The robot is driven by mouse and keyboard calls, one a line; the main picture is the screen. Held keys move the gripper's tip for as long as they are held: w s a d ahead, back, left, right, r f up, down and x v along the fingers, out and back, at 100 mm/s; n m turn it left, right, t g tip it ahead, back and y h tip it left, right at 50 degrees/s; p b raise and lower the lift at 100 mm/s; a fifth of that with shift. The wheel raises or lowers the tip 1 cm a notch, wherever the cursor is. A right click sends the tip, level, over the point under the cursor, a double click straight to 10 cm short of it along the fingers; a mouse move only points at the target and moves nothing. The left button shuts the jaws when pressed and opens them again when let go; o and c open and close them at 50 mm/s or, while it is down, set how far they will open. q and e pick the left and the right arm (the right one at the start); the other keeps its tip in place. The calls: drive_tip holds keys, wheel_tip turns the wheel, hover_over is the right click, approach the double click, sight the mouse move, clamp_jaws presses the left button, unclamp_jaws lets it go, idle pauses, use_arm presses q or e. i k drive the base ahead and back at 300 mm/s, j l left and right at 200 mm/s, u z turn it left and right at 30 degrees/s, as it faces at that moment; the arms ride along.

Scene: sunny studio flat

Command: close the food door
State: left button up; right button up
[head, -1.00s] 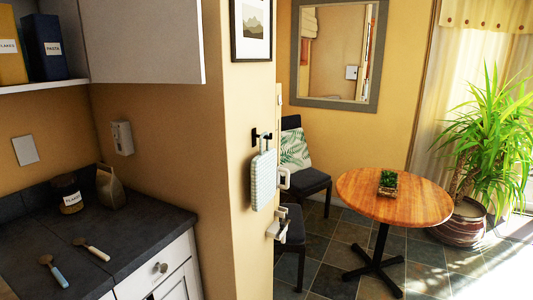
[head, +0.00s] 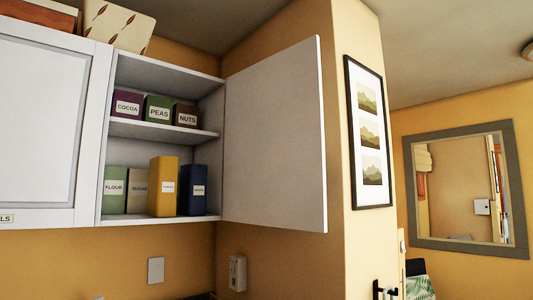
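The food door (head: 275,140) is the white wall cupboard's door on the right side. It stands wide open, its inner face toward me and its free edge reaching out to the right. The open cupboard (head: 165,129) has two visible shelf levels. Cocoa (head: 127,104), peas (head: 158,108) and nuts (head: 186,115) boxes stand on the upper one. Flour (head: 115,181), a sugar-like tan box (head: 138,190), a yellow box (head: 163,186) and a dark blue box (head: 193,190) stand on the lower one. Neither of my grippers is in view.
A shut white cupboard door (head: 42,122) is on the left. Boxes (head: 118,25) sit on top of the cupboard. A framed picture (head: 369,132) hangs on the wall right of the open door, and a mirror (head: 465,188) hangs farther right.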

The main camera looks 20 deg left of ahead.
sight(274, 174)
drive_tip(key=i+l+u, duration=0.15)
drive_tip(key=u, duration=1.1)
drive_tip(key=i+l+u, duration=0.1)
drive_tip(key=l+u, duration=0.85)
drive_tip(key=l, duration=0.35)
drive_tip(key=k+l+u, duration=0.2)
drive_tip(key=l, duration=0.8)
drive_tip(key=k+l+u, duration=0.1)
drive_tip(key=l, duration=0.4)
drive_tip(key=k+l, duration=0.1)
drive_tip(key=l, duration=0.85)
drive_tip(key=k+l+z, duration=0.2)
drive_tip(key=k+z, duration=0.2)
drive_tip(key=i, duration=0.2)
